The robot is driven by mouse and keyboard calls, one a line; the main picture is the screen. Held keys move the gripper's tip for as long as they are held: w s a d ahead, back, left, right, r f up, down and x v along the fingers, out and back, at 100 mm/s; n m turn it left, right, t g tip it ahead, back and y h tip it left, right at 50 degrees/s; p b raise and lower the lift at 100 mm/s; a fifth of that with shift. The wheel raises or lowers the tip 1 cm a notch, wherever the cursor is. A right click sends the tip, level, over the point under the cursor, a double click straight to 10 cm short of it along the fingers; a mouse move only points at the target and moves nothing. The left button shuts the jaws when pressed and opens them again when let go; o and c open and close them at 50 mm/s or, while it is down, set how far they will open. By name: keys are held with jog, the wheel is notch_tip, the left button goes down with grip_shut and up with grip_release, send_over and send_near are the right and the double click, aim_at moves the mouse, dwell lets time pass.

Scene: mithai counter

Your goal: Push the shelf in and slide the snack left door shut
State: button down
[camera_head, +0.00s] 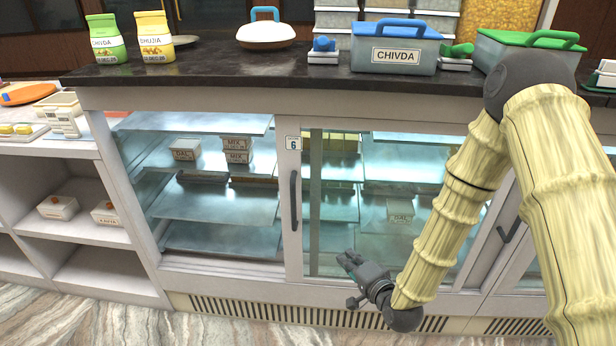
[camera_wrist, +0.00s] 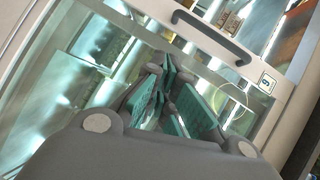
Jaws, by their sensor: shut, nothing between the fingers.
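The snack counter's left bay (camera_head: 205,245) looks open in the head view, with shelves and boxes showing clearly inside. The middle shelf (camera_head: 225,207) lies flat there; I cannot tell how far it juts out. A white door frame with a dark vertical handle (camera_head: 294,200) and a "6" tag (camera_head: 293,143) stands mid-front, with greenish glass to its right. My gripper (camera_head: 347,259) is shut and empty, low in front of this glass. In the wrist view, its green-padded fingers (camera_wrist: 168,95) point toward the glass, below the door handle (camera_wrist: 212,37). I cannot tell whether they touch.
The dark countertop (camera_head: 210,68) holds two snack pouches (camera_head: 130,37), a blue-lidded CHIVDA tub (camera_head: 394,52) and a green-lidded tub (camera_head: 525,55). Another door handle (camera_head: 509,230) is at right. Open white shelving (camera_head: 80,232) stands at left. The floor (camera_head: 110,322) in front is clear.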

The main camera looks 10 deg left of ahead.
jog(key=w+a+r+m+t+y+p, duration=0.1)
jog(key=w+r, duration=0.1)
jog(key=r, duration=0.4)
jog(key=w+a+r+m+t+y+p, duration=0.1)
jog(key=w+a+r+p, duration=0.1)
jog(key=r, duration=0.4)
jog(key=p, duration=0.3)
send_near(308, 192)
jog(key=w+a+r, duration=0.3)
jog(key=r, duration=0.1)
jog(key=shift+a+r, duration=0.15)
jog(key=shift+a, duration=0.8)
